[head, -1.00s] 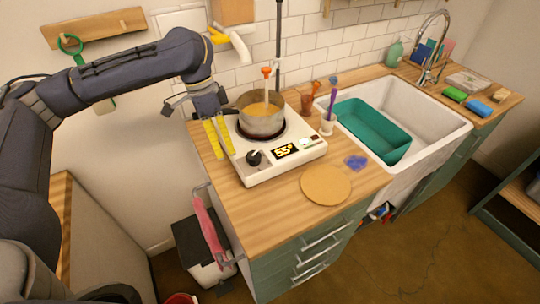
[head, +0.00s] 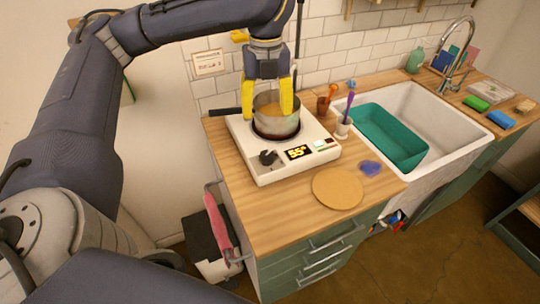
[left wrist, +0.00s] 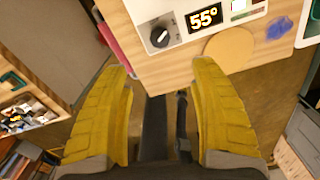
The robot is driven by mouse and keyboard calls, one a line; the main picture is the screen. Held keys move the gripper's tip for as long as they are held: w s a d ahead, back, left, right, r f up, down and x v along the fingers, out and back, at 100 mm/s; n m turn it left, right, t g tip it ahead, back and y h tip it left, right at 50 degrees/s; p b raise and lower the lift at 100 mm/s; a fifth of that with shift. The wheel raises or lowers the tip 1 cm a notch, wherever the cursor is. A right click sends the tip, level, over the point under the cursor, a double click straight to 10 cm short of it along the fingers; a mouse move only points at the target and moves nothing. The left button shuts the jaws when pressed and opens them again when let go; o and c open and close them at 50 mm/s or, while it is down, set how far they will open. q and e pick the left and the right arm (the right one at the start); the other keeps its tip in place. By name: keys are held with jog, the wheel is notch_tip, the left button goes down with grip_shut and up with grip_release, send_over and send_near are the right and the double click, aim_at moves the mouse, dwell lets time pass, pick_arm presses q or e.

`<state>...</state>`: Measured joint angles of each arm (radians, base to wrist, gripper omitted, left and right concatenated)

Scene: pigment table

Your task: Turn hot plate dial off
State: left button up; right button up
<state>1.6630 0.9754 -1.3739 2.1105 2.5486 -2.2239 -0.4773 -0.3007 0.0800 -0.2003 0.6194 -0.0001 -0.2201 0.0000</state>
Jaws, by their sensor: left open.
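The white hot plate (head: 262,175) stands on the wooden counter. Its black dial (head: 268,158) is at the front left of its panel, beside a display (head: 298,153) reading 55°. The dial also shows at the top of the left wrist view (left wrist: 159,37), with a white mark on it. A metal pot (head: 276,127) with orange-yellow contents sits on the plate. My left gripper (head: 269,98) is open, yellow fingers pointing down, in front of or above the pot in the head view. It is apart from the dial. My right gripper is not in view.
A cup with a purple tool (head: 344,125) and an orange cup (head: 324,104) stand behind. A sink (head: 440,130) holds a teal basin (head: 385,136). A pink cloth (head: 217,220) hangs at the counter's left side.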

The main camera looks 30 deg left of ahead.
aim_at(267, 154)
pick_arm(q)
notch_tip(267, 154, down, 16)
jog(key=shift+f, duration=0.25)
dwell(0.6)
dwell(0.4)
jog(key=c, duration=1.3)
jog(key=shift+n, duration=0.3)
jog(key=shift+c, duration=0.2)
jog(key=n, duration=0.5)
jog(key=shift+n, duration=0.3)
jog(key=n, duration=0.5)
jog(key=shift+n, duration=0.3)
